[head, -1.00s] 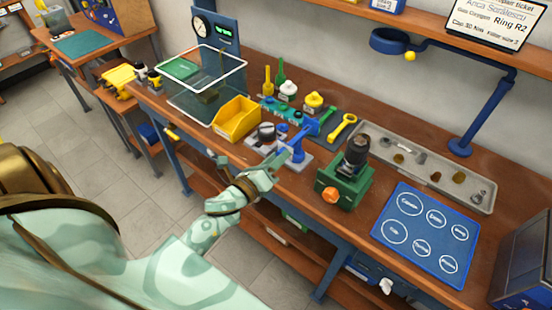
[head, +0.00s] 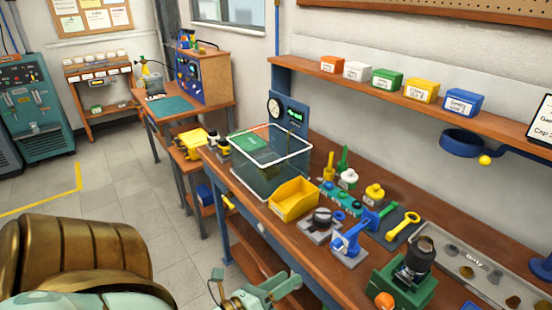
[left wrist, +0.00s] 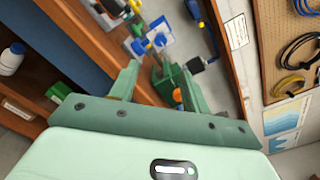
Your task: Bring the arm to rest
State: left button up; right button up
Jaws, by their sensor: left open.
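My left gripper (head: 284,292) shows at the bottom of the head view, in front of the workbench (head: 335,272) edge. Its jaws are open with nothing between them. In the left wrist view the two fingers (left wrist: 158,85) stand apart. Beyond them are the green fixture (left wrist: 172,80) and the blue clamp stand (left wrist: 150,45). In the head view the blue clamp stand (head: 348,241) and the green fixture with a dark cylinder (head: 404,280) stand on the bench, apart from the gripper. My right gripper is not in view.
A yellow bin (head: 294,200) and a clear box (head: 268,165) stand along the bench. A shelf with coloured boxes (head: 387,79) hangs on the wall above. A side table with a teal mat (head: 170,107) stands at the back left. The tiled floor (head: 140,200) at left is open.

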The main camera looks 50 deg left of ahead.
pick_arm(q)
jog(key=shift+s+a, duration=0.1)
jog(key=shift+s, duration=1)
jog(key=s+f+n+g+y, duration=0.1)
jog(key=s+f+n+g, duration=0.3)
jog(key=f+n, duration=0.55)
jog(key=s+f+n+g+y, duration=0.25)
jog(key=s+f+n, duration=0.35)
jog(key=f, duration=0.7)
jog(key=s+d+f+n+g+h+p, duration=0.1)
jog(key=s+d+f+n+g+p, duration=0.2)
jog(key=s+f+n+g, duration=0.5)
jog(key=s+d+f+n+g+h+p, duration=0.1)
jog(key=s+d+f+g+p, duration=0.15)
jog(key=s+f, duration=0.7)
jog(key=r, duration=0.1)
jog(key=w+r, duration=0.1)
jog(key=shift+a+r, duration=0.35)
